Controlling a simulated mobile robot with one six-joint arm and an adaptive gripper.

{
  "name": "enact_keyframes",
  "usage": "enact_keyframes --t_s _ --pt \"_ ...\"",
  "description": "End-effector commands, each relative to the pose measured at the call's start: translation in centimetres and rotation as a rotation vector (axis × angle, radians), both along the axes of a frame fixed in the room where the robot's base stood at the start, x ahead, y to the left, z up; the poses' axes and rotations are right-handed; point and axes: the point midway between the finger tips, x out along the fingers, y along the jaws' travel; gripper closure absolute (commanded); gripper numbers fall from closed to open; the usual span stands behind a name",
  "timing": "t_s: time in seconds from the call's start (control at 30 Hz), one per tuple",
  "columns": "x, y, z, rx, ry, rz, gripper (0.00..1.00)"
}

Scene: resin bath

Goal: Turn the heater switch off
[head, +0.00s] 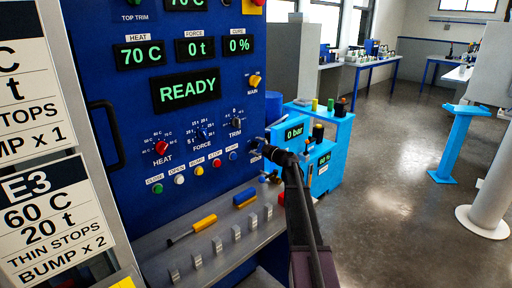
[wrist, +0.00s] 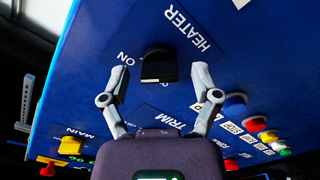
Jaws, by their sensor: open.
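The heater switch (wrist: 159,66) is a black knob on the blue panel in the wrist view, beside a HEATER label and an ON mark on its left. My gripper (wrist: 161,74) is open, with one fingertip on each side of the switch and visible gaps between. I cannot tell how close the fingertips are to the panel. In the head view my gripper (head: 264,147) is at the lower right of the blue control panel (head: 128,85), and the switch cannot be made out behind it.
HEAT (head: 161,148), FORCE (head: 201,134) and TRIM (head: 236,123) knobs and a row of coloured buttons are left of my gripper. A grey ledge (head: 190,262) with a yellow-handled tool lies below. A light-blue unit (head: 325,150) stands close right. Open floor (head: 395,170) lies farther right.

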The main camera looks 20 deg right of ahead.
Motion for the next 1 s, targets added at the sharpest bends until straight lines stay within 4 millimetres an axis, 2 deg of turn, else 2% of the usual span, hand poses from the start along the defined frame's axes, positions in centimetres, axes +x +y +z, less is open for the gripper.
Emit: enact_keyframes --t_s 0.43,0.7,1.0 --pt "0.56 0.2 0.0 0.0 0.0 0.0 0.2" --pt "0.56 0.19 0.0 0.0 0.0 0.0 1.0" --pt "0.59 0.2 0.0 -0.012 -0.004 0.0 1.0"
